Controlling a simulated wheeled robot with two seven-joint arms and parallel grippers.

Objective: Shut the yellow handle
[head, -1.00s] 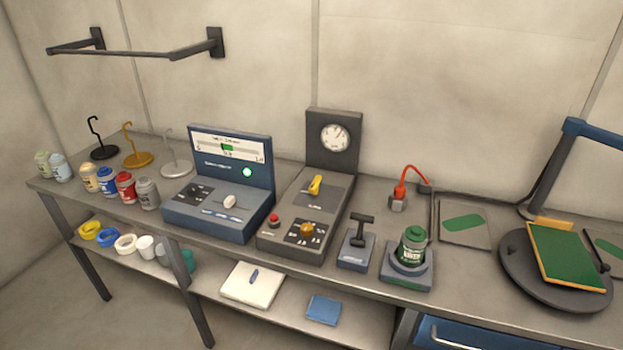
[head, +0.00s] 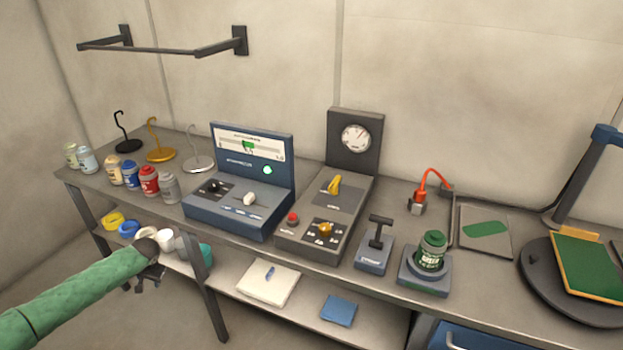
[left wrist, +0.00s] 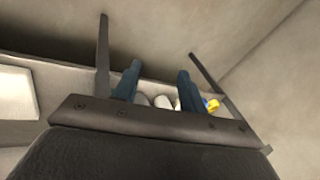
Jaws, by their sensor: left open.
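The yellow handle (head: 335,184) sits on the sloped top of a dark grey console (head: 318,232), below its upright panel with a round gauge (head: 356,139). It stands up from its plate, slightly tilted. My left gripper (head: 148,278) is at the lower left, in front of the bench and below its top, well apart from the handle. In the left wrist view the same gripper (left wrist: 158,82) has its two blue fingers spread with nothing held. The handle cannot be made out in that view. My right gripper is not in view.
The console also has a red button (head: 292,219) and an orange knob (head: 324,229). A blue instrument (head: 238,185) stands left of it, a black T-lever (head: 378,238) right. A lower shelf (head: 307,293) holds cups and rings. Bottles line the bench's left end.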

